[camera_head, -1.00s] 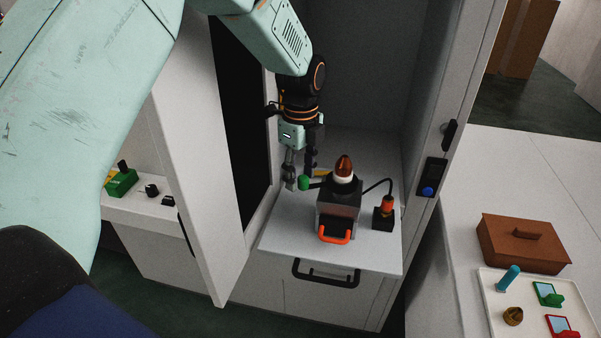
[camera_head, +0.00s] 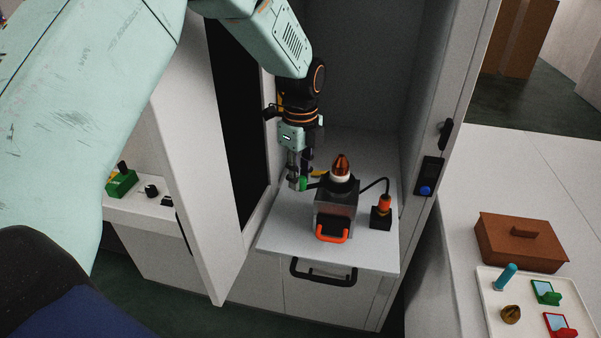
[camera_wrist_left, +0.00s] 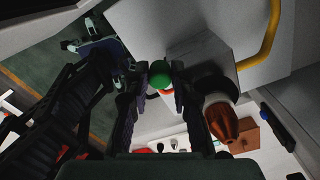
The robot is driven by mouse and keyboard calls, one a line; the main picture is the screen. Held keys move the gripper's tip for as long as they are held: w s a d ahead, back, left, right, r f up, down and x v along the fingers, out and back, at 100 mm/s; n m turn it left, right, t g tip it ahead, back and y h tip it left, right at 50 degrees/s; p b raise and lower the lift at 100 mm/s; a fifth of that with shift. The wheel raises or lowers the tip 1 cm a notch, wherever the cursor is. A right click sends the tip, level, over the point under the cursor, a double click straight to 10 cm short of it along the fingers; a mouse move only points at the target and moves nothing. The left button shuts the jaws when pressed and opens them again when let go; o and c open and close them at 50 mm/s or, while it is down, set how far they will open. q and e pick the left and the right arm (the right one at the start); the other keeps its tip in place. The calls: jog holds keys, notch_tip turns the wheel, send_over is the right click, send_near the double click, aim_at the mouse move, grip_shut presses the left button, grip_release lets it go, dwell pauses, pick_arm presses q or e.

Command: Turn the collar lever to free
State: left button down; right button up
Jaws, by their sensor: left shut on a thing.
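The collar lever shows as a green knob (camera_head: 303,184) on a short dark arm at the left side of a dark box unit (camera_head: 336,200) with an orange front handle. An amber dome (camera_head: 341,165) on a white ring tops the unit. My left gripper (camera_head: 300,183) points down at the lever and is shut on the green knob. In the left wrist view the knob (camera_wrist_left: 158,74) sits between the two fingers (camera_wrist_left: 160,88), with the amber dome (camera_wrist_left: 222,122) to the right. My right gripper is not in view.
The unit stands on a shelf (camera_head: 280,237) inside a cabinet with its door (camera_head: 190,150) open on the left. A brown box (camera_head: 520,243) and a tray (camera_head: 490,310) lie on the right counter.

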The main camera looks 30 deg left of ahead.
pick_arm(q)
jog(key=shift+w+a+r, duration=0.1)
jog(key=shift+w, duration=0.1)
dwell(0.3)
jog(key=s+d+n, duration=0.3)
jog(key=d+n, duration=0.5)
jog(key=n, duration=0.3)
jog(key=shift+d+n, duration=0.3)
jog(key=shift+n, duration=0.1)
dwell(0.3)
jog(key=shift+r, duration=0.1)
jog(key=c, duration=1.5)
grip_release()
jog(key=o, duration=0.4)
jog(key=shift+s, duration=0.1)
